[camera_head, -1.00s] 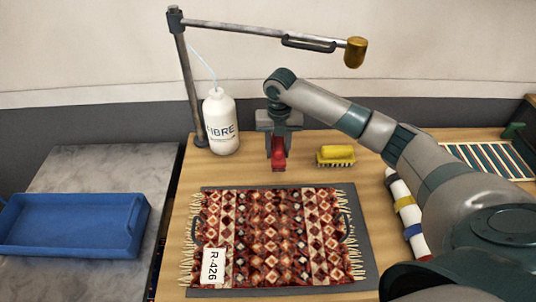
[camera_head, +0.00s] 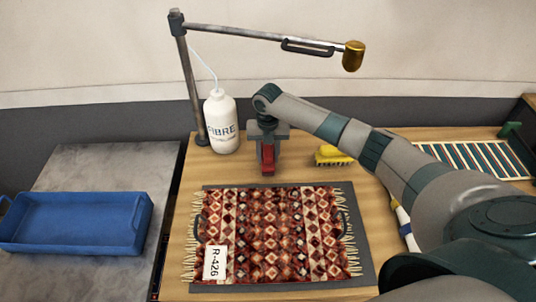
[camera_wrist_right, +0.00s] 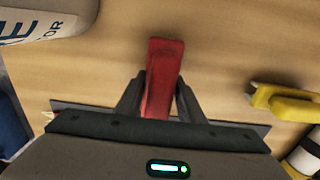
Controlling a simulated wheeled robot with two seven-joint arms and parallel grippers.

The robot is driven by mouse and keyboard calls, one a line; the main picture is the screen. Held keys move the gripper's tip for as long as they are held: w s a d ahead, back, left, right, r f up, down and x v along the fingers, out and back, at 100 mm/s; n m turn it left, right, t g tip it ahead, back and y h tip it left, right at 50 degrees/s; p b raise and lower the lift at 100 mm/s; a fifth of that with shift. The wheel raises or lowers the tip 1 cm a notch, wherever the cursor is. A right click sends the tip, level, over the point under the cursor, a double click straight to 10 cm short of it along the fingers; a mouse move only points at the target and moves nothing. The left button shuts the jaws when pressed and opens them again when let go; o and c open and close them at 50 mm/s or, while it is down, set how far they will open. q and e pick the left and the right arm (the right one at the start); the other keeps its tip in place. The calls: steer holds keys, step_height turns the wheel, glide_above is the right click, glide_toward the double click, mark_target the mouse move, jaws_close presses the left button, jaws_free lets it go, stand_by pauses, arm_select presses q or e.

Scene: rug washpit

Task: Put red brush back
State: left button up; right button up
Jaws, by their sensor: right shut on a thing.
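The red brush (camera_head: 267,158) is between the fingers of my right gripper (camera_head: 267,150), behind the rug on the wooden table. In the right wrist view the red brush (camera_wrist_right: 162,80) sticks out past the two dark fingers of the right gripper (camera_wrist_right: 160,98), which are shut on it. Its bristles are hidden, and I cannot tell whether it touches the table. My left gripper is not in view.
A white bottle (camera_head: 221,122) stands close left of the gripper. A yellow brush (camera_head: 334,155) lies to the right. The patterned rug (camera_head: 270,235) lies in front on a grey mat. A blue tray (camera_head: 72,222) is at left. A lamp-like arm (camera_head: 260,34) reaches overhead.

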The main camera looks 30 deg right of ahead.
steer(key=shift+f, duration=0.45)
steer(key=shift+f, duration=0.2)
steer(key=o, duration=1.2)
steer(key=shift+r, duration=0.1)
steer(key=shift+r, duration=0.55)
step_height(320, 180, up, 11)
steer(key=b, duration=0.3)
